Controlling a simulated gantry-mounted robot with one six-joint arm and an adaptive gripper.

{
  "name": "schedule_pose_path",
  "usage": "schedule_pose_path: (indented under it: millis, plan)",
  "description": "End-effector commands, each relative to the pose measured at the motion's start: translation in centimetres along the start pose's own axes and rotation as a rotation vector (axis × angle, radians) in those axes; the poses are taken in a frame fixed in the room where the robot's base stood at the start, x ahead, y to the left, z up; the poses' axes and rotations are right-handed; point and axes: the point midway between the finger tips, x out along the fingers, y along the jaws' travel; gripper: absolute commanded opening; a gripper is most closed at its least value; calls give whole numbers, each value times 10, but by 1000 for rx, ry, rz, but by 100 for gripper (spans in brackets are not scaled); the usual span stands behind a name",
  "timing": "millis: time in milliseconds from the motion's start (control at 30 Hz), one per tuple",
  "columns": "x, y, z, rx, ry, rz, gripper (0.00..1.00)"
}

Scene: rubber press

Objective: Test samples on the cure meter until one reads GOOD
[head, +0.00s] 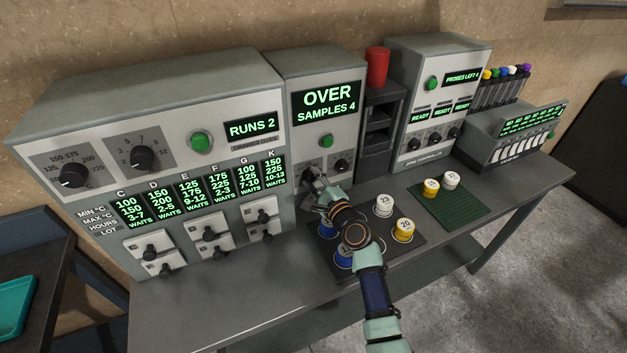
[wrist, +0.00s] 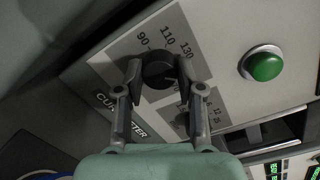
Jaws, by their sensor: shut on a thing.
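The cure meter (head: 326,140) stands in the middle; its screen (head: 326,100) reads OVER, SAMPLES 4. My gripper (head: 312,184) is at its left dial, fingers shut around the black dial (wrist: 158,68), marked 90, 110, 130 in the wrist view. The cure meter's green button (wrist: 263,66) is beside it. On the dark mat (head: 375,263) are a white sample 23 (head: 384,201), a yellow sample 20 (head: 403,228) and blue samples (head: 327,229), partly hidden by my arm. A yellow sample (head: 431,186) and a white one (head: 451,180) stand on the green mat (head: 463,211).
A large oven-like cabinet (head: 90,100) with RUNS 2 and several lots marked WAITS stands left. A red cylinder (head: 377,66) tops a dark shelf (head: 376,112). Right are a PROBES LEFT 4 machine (head: 440,60) and a rack of coloured tubes (head: 505,88). The bench front (head: 240,300) is clear.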

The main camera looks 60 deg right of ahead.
Motion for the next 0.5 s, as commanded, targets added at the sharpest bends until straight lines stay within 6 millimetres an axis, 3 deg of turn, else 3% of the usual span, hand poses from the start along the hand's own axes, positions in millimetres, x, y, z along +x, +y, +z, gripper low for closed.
schedule_pose_path:
  millis: [500]
  plan:
    - [0, 0, 1, -405, 21, 31, 3]
